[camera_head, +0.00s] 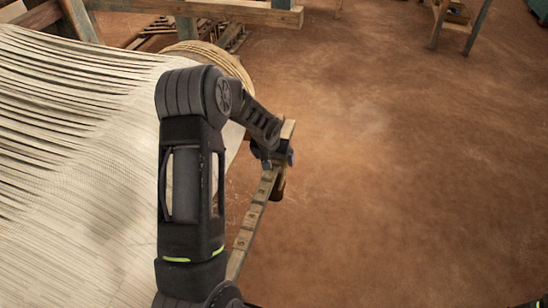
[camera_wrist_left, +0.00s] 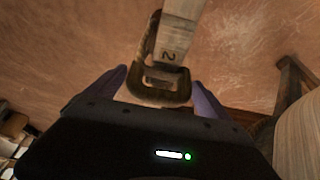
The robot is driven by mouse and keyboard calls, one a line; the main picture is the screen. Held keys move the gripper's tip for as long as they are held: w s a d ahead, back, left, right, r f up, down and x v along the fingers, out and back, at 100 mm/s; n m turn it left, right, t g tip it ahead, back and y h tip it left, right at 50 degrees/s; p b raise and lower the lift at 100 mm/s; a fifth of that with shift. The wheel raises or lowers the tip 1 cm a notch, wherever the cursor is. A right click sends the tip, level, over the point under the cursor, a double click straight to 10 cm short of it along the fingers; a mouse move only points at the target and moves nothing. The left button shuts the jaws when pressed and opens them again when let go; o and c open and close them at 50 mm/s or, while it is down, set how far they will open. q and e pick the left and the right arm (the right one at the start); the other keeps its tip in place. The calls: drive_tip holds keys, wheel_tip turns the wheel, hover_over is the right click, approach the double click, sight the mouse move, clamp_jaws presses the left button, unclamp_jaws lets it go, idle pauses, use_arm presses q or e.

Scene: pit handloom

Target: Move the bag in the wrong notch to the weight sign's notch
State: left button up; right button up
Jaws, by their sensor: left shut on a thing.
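My left gripper (camera_head: 282,157) is at the far end of a notched wooden bar (camera_head: 246,238) in the head view. In the left wrist view its purple fingers (camera_wrist_left: 160,92) stand on either side of a brown loop-shaped piece, which looks like the top of the bag (camera_wrist_left: 158,97). A pale wooden strip marked "2" (camera_wrist_left: 172,50) lies right against this piece. In the head view a brown part hangs just below the gripper, mostly hidden by it. The weight sign cannot be made out. My right gripper does not show.
Pale warp threads (camera_head: 70,170) fill the left side of the head view, running over a roll (camera_head: 215,58). A wooden beam (camera_head: 220,12) stands behind. The brown earth floor (camera_head: 400,180) to the right is clear, with a small stand (camera_head: 455,15) far back.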

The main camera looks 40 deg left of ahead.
use_arm(q)
drive_tip(key=shift+f+b, duration=0.1)
drive_tip(key=shift+b, duration=0.25)
idle(0.4)
drive_tip(key=o, duration=1.6)
drive_tip(key=shift+o, duration=0.9)
drive_tip(key=shift+s+f, duration=0.15)
drive_tip(key=shift+f, duration=0.1)
drive_tip(key=shift+r, duration=0.6)
drive_tip(key=v, duration=0.4)
drive_tip(key=shift+r, duration=0.25)
drive_tip(key=s+d+b, duration=0.1)
drive_tip(key=s, duration=0.2)
drive_tip(key=s+d, duration=0.1)
drive_tip(key=s, duration=0.3)
drive_tip(key=s+d+b, duration=0.1)
drive_tip(key=s+d, duration=0.1)
drive_tip(key=s, duration=0.2)
drive_tip(key=shift+s+f+b, duration=0.2)
drive_tip(key=shift+s+b, duration=0.05)
drive_tip(key=shift+b, duration=0.1)
drive_tip(key=shift+w, duration=0.1)
